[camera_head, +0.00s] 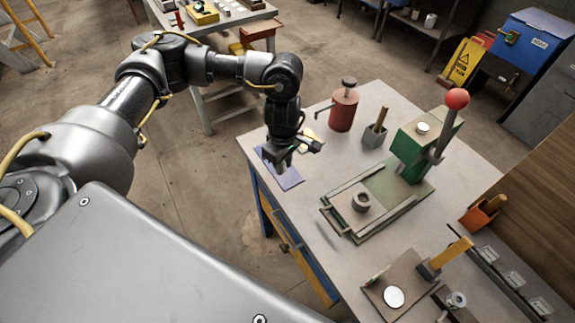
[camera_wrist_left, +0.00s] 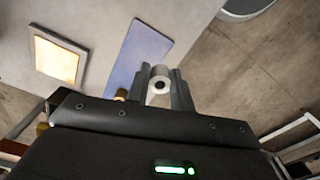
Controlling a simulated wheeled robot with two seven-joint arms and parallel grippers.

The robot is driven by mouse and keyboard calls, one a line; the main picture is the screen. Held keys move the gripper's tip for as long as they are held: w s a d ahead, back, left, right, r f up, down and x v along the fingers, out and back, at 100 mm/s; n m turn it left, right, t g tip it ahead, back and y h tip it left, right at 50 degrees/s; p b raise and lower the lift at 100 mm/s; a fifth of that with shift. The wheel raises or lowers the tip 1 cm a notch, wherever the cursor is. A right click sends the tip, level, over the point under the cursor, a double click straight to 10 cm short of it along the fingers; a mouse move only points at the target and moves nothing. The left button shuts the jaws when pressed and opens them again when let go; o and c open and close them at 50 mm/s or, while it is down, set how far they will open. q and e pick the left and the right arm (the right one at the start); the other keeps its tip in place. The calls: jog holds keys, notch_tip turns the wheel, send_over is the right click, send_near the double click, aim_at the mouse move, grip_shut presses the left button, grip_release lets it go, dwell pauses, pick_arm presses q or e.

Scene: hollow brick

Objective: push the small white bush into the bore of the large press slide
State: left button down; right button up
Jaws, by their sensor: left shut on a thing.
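My left gripper (camera_head: 281,168) hangs fingers-down over the blue mat at the table's left edge. In the left wrist view its fingers are shut on the small white bush (camera_wrist_left: 159,84), whose dark hole faces the camera. In the head view the bush is hidden or too small to tell. The large press slide (camera_head: 349,201) appears to be the flat grey-brown plate with a round, open-topped boss, lying between rails on the green press base. My gripper is apart from it, to its upper left. My right gripper is not in view.
The blue mat (camera_head: 290,181) lies under my gripper. The green press body (camera_head: 409,152) with its red-knobbed lever stands behind the slide. A red can (camera_head: 343,110) and a grey holder (camera_head: 374,135) stand at the back. Fixtures with a white disc (camera_head: 393,297) lie at the front right.

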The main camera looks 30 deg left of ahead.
aim_at(287, 175)
pick_arm(q)
jog(key=w+f, duration=0.2)
jog(key=shift+w+a+f, duration=0.1)
jog(key=shift+a+f, duration=0.1)
jog(key=shift+f, duration=0.15)
jog(key=shift+w+f, duration=0.25)
jog(key=shift+f, duration=0.15)
jog(key=shift+w+a+f+p, duration=0.15)
jog(key=shift+f+p, duration=0.4)
jog(key=shift+f, duration=0.9)
jog(key=shift+f+b, duration=0.15)
jog(key=shift+b, duration=0.15)
jog(key=c, duration=1.2)
grip_release()
jog(key=shift+c, duration=0.2)
